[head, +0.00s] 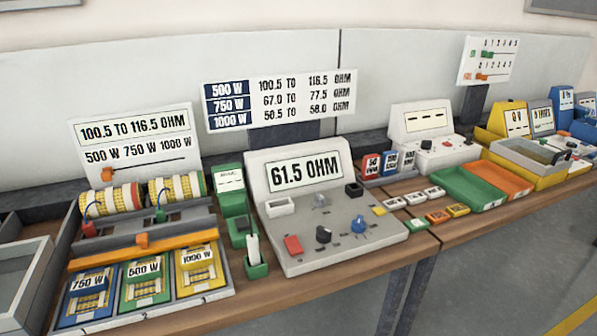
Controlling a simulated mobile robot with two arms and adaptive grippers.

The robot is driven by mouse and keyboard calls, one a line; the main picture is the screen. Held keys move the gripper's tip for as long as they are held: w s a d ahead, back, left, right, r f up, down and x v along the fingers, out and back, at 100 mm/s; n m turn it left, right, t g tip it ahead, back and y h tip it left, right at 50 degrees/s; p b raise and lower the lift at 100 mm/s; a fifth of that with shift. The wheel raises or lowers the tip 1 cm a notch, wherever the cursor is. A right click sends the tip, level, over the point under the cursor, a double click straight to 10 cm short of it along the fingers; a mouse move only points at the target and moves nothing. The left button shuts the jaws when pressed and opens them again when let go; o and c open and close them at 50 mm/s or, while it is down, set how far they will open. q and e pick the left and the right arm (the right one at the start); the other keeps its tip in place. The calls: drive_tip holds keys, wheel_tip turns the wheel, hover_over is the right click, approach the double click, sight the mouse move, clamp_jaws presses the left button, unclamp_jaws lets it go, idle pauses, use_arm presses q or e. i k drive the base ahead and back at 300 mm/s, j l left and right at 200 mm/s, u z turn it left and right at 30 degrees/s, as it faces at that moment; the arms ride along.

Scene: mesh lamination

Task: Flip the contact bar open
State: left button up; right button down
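The orange bar (170,242), which looks like the contact bar, lies across the grey fixture (218,288) at the left of the bench. It has a small orange knob (142,240) near its middle. It runs between two yellow striped rolls (112,199) behind it and the blue, green and yellow labelled trays in front. It looks lowered, though I cannot tell whether it touches anything beneath. Red and green clips sit near the rolls. Neither of my grippers shows in the head view.
A meter console (318,241) reading 61.5 OHM stands right of the fixture, with a green holder (256,268) between them. An empty grey tray (22,284) is at the far left. Sign boards stand behind. Green and orange trays (468,188) lie further right.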

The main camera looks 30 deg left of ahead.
sight(144, 248)
drive_tip(key=u, duration=2)
drive_tip(key=j, duration=0.45)
drive_tip(key=k+j+u, duration=0.1)
drive_tip(key=j, duration=0.4)
